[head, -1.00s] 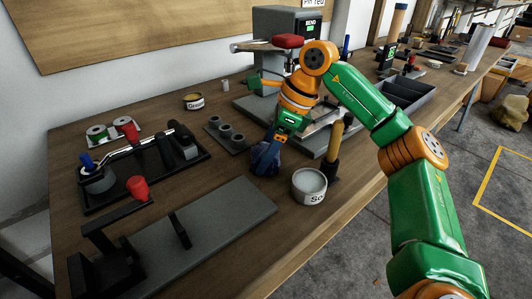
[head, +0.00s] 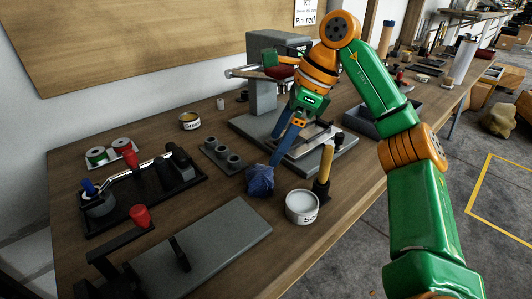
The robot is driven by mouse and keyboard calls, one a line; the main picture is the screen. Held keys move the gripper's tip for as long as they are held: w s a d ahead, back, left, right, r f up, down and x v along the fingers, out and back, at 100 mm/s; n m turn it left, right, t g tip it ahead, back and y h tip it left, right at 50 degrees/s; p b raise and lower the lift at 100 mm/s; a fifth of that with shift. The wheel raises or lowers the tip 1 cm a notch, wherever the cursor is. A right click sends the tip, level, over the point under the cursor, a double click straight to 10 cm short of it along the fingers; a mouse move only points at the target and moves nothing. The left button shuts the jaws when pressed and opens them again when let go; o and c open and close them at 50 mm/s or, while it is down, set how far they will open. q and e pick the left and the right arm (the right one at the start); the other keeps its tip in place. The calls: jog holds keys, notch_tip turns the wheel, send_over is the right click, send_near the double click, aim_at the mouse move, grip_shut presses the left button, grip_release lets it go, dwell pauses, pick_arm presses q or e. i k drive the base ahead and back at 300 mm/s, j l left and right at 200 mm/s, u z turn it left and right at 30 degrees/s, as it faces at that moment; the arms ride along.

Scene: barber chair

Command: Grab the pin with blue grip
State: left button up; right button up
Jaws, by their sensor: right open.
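A pin with a blue grip (head: 88,187) stands in a round dark holder (head: 98,204) on the black tray at the left of the bench. My right gripper (head: 279,160) is over the middle of the bench with its blue fingers pointing down, open. Its tips are just above or behind a crumpled dark blue cloth (head: 260,181); I cannot tell whether they touch it. The blue-grip pin is far to the left of this gripper and apart from it. My left gripper is not in view.
A white can (head: 302,208) and a yellow-handled tool (head: 325,165) stand right of the cloth. A grey plate (head: 225,235) lies in front.

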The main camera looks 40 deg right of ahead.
aim_at(85, 183)
jog(key=k+l, duration=0.5)
jog(key=k, duration=0.15)
jog(key=k+l, duration=0.55)
jog(key=k, duration=0.15)
